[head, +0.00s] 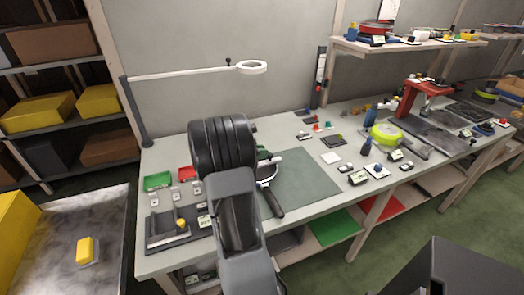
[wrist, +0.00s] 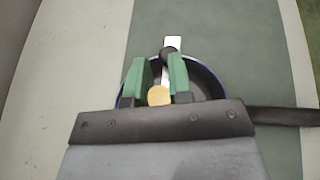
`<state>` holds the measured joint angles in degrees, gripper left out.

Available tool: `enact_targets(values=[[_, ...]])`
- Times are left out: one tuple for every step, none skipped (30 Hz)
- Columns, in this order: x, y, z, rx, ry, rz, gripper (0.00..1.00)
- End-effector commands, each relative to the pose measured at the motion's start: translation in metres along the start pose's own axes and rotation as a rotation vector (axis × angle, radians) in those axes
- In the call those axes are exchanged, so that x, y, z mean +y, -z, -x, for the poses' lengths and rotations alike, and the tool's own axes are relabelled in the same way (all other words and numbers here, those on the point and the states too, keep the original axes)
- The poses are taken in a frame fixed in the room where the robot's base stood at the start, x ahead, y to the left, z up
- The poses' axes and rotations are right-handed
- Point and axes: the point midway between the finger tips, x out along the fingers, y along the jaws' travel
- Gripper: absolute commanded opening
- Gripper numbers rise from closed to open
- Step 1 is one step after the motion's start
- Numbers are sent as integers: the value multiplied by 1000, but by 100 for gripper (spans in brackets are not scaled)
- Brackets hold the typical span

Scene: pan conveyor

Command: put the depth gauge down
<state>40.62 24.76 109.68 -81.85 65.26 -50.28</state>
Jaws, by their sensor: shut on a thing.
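My gripper (wrist: 158,76) has green fingers and is shut on the depth gauge. The gauge shows a white end (wrist: 173,42), a black part and a round tan part between the fingers. In the head view its pale bar (head: 269,161) sticks out beside my gripper (head: 262,154), and my arm hides the rest. Below is a dark pan with a blue rim (wrist: 208,76); its handle (head: 272,204) points toward the table's front edge. The gauge is over the pan; I cannot tell whether it touches it.
A grey-green mat (head: 312,178) lies to the right of the pan, mostly bare. A yellow-green round thing (head: 386,134) and a red press (head: 428,88) are farther right.

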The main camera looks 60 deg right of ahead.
Motion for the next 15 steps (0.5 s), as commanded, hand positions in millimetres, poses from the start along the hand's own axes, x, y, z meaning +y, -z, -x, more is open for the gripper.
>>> enact_targets(values=[[0, 0, 0, 0, 0, -1, 0], [0, 0, 0, 0, 0, 0, 0], [0, 1, 0, 0, 0, 0, 0], [0, 2, -1, 0, 0, 0, 0], [0, 3, -1, 0, 0, 0, 0], [0, 4, -2, 0, 0, 0, 0], [0, 4, -2, 0, 0, 1, 20], [0, 3, -1, 0, 0, 0, 23], [0, 3, -1, 0, 0, 0, 27], [0, 3, -1, 0, 0, 1, 30], [0, 3, -1, 0, 0, 1, 33], [0, 3, -1, 0, 0, 1, 37], [0, 3, -1, 0, 0, 1, 40], [0, 3, -1, 0, 0, 1, 42], [0, 3, -1, 0, 0, 1, 45]])
